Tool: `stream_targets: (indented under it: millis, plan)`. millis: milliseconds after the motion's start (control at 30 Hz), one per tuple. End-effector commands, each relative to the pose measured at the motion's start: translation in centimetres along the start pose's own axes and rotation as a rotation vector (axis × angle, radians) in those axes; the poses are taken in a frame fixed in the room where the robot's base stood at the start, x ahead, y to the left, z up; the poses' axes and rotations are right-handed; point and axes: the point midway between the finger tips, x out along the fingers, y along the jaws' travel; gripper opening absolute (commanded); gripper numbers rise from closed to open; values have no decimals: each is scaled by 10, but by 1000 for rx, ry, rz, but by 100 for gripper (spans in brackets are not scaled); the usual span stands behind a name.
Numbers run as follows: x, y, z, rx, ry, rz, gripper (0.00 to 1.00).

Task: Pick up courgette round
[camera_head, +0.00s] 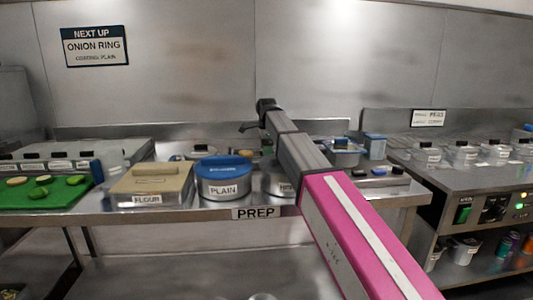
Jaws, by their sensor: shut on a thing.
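Several courgette rounds, pale and green, lie on a green cutting board at the far left; one pale round (43,179) is near its middle and a green one (38,193) is in front of it. My gripper (250,127) is small and dark at the far end of my raised arm, above the back of the prep counter, well right of the board. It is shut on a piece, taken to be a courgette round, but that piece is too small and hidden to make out. The fingertips are hard to see.
The green cutting board (70,196) is at the left. A flour box (151,186) and a blue-lidded PLAIN tub (223,180) stand at the counter's front. My arm hides part of another tub. Lidded containers (465,152) stand on the right-hand unit.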

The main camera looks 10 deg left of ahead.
Motion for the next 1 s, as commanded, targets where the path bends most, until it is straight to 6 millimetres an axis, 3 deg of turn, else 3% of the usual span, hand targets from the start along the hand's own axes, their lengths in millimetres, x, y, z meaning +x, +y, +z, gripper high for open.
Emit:
stream_targets:
  millis: [267, 467, 700, 1000]
  plan:
    - [-12, 0, 0, 0, 0, 0, 40]
    - [-43, -1, 0, 0, 0, -2, 40]
    - [-68, 38, 32, -2, 0, -1, 40]
    - [-97, 73, 62, -1, 0, -1, 40]
